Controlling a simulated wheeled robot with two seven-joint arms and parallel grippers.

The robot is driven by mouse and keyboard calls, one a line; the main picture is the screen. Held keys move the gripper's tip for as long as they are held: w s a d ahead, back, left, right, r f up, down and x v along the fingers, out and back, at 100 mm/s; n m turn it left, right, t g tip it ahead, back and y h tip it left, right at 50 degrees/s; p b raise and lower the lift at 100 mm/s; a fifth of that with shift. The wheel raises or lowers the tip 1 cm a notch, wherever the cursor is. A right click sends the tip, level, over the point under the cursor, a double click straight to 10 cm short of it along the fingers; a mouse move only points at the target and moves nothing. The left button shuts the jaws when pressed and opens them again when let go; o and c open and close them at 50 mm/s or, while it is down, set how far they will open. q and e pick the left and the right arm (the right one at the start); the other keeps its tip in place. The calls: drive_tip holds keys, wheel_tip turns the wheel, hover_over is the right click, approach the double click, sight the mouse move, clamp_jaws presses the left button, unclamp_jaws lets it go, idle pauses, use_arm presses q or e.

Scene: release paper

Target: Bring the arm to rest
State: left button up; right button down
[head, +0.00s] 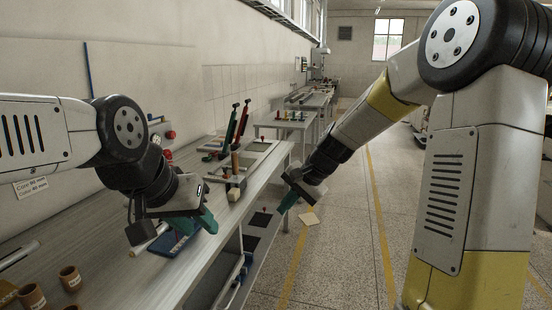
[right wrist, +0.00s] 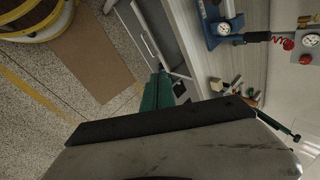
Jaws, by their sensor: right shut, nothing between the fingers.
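My right arm reaches in from the right in the head view. Its gripper (head: 288,202) hangs beyond the bench's right edge, over the floor, with its teal fingers shut and empty. In the right wrist view the teal fingers (right wrist: 157,92) are together with nothing between them. My left arm comes in from the left over the bench. Its gripper (head: 207,221) has teal fingers above a blue item (head: 177,243) on the bench; I cannot tell whether they are open.
The workbench (head: 110,230) runs along the left wall. Brown cups (head: 70,278) stand at its near end. Red and dark green upright tools (head: 238,125) stand farther back. The floor (head: 345,250) right of the bench is open. The right wrist view shows a brown sheet (right wrist: 95,55) on the floor.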

drive_tip(key=s+d+r+n+t+h, duration=0.1)
drive_tip(key=s+d+r+n, duration=0.2)
drive_tip(key=s, duration=0.8)
drive_tip(key=s+d+r+n+t+h, duration=0.1)
drive_tip(key=s+d+r+n+h, duration=0.1)
drive_tip(key=s+d+r+n, duration=0.2)
drive_tip(key=s+d+r, duration=0.3)
drive_tip(key=s+d, duration=0.1)
drive_tip(key=s, duration=0.4)
drive_tip(key=shift+s+d+t, duration=0.15)
drive_tip(key=shift+d+t, duration=0.25)
drive_tip(key=shift+a+r, duration=0.1)
